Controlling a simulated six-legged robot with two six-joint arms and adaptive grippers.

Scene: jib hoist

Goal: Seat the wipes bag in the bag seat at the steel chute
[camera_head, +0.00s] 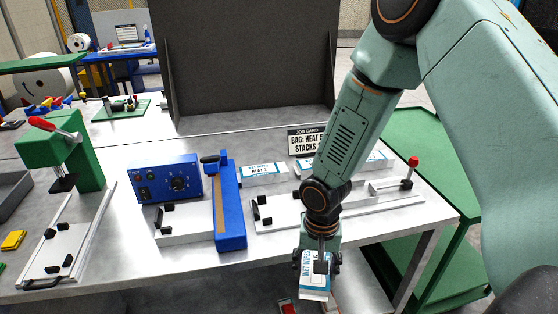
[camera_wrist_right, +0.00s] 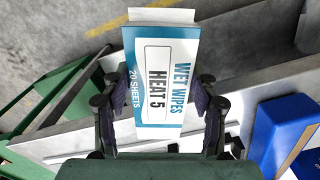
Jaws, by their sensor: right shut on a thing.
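The wipes bag (camera_head: 314,284) is a white and blue pack hanging below my right gripper (camera_head: 319,262), in front of the table's front edge in the head view. The bag's pale end strip points away from the gripper. I cannot clearly make out the steel chute or the bag seat; the bag and arm cover part of that area. My left gripper is not in view.
The metal table (camera_head: 120,262) carries a blue control box (camera_head: 166,180), a blue upright bar (camera_head: 229,205), a green press (camera_head: 62,150) and a pale fixture with a red knob (camera_head: 413,162). Other wipes bags (camera_head: 262,173) lie behind. A green cart (camera_head: 420,150) stands right.

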